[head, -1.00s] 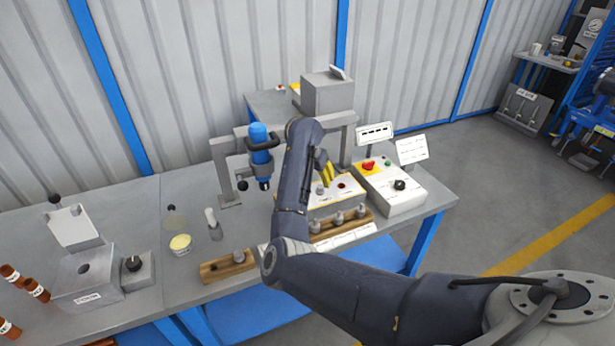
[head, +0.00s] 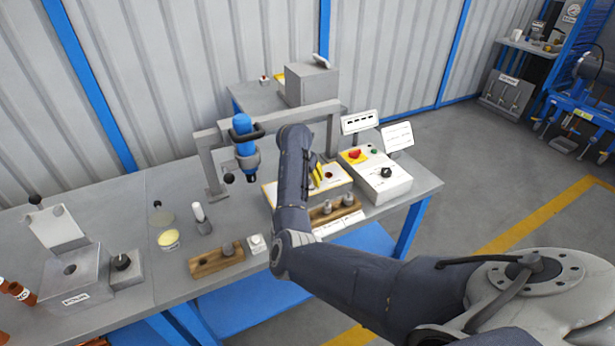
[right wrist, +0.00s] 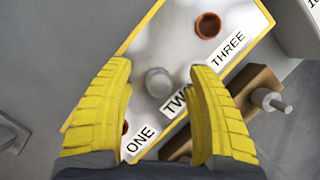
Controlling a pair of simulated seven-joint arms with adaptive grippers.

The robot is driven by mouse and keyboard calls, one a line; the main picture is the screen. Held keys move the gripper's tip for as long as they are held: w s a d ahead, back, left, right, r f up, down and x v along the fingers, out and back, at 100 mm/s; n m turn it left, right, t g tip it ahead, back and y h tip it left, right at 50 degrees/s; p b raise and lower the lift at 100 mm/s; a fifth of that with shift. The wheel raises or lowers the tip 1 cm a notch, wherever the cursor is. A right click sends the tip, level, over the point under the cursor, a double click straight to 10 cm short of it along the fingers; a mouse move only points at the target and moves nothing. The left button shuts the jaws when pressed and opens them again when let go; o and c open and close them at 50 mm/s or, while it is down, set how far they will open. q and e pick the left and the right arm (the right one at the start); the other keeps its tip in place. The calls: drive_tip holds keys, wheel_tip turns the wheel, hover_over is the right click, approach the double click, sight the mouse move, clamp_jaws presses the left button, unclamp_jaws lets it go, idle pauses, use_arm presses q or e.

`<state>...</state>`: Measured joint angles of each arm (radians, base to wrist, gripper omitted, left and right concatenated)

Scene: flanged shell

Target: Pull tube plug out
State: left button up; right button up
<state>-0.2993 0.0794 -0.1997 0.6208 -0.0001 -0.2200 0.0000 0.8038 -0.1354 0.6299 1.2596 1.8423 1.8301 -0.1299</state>
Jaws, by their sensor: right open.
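In the right wrist view a grey round-topped plug (right wrist: 158,82) stands in a white, yellow-edged block (right wrist: 178,50) with labels ONE, TWO and THREE, nearest the TWO label. An orange-rimmed hole (right wrist: 208,25) near THREE is empty; another by ONE is partly hidden by a finger. My right gripper (right wrist: 162,72) is open, its yellow fingers on either side of the plug with gaps visible. In the head view my right gripper (head: 318,173) is over the block (head: 341,186), and the arm hides the plug. My left gripper is not in view.
A wooden rack (head: 322,215) with grey plugs stands in front of the block. A control box (head: 385,180) with red and green buttons is to its right. A blue tool (head: 244,138) on a stand is to the left. Another wooden piece (head: 208,264) lies front left.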

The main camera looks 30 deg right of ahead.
drive_tip(key=shift+o, duration=0.3)
clamp_jaws()
drive_tip(key=shift+r, duration=0.15)
drive_tip(key=shift+w+d+r, duration=0.1)
drive_tip(key=shift+d+r, duration=0.05)
drive_tip(key=shift+r, duration=2.7)
